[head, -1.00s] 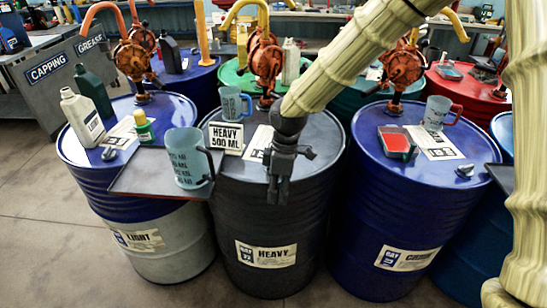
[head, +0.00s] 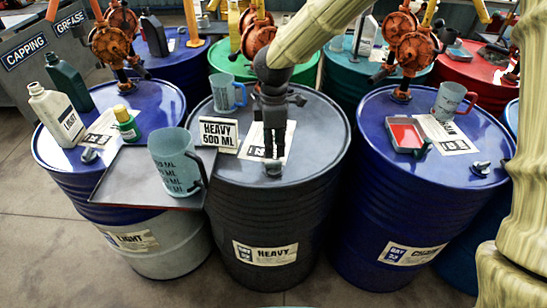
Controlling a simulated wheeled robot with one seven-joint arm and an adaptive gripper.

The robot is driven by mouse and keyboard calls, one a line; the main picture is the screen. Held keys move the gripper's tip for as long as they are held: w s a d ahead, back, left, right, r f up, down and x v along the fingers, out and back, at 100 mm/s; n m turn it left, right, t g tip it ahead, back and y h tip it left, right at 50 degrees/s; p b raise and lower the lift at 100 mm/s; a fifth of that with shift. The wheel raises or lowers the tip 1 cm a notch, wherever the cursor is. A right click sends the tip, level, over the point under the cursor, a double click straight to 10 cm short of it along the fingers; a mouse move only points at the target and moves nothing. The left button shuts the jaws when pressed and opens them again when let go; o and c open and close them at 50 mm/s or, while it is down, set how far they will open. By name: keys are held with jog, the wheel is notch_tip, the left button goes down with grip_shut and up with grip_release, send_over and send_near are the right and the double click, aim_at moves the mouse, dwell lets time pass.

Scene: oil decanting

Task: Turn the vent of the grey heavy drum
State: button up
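The dark grey heavy drum (head: 222,250) stands in the middle of the head view, with a HEAVY label on its front. My gripper (head: 273,156) points down over the front part of its lid, in front of a paper sheet. Its two dark fingers are close together with a narrow gap. A small grey piece, which looks like the vent (head: 273,168), shows just below the fingertips, largely hidden by them. I cannot tell whether the fingers touch it.
A HEAVY 500 ML sign (head: 219,134) and a blue jug (head: 229,93) stand on the lid, left of my gripper. A tray (head: 122,180) with a measuring jug (head: 176,163) juts out at left. Orange pumps rise behind. A blue drum (head: 385,235) stands close at right.

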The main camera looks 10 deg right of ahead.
aim_at(274, 161)
notch_tip(274, 161, down, 6)
jog(key=shift+f+p, duration=0.25)
jog(key=shift+p, duration=0.05)
grip_shut()
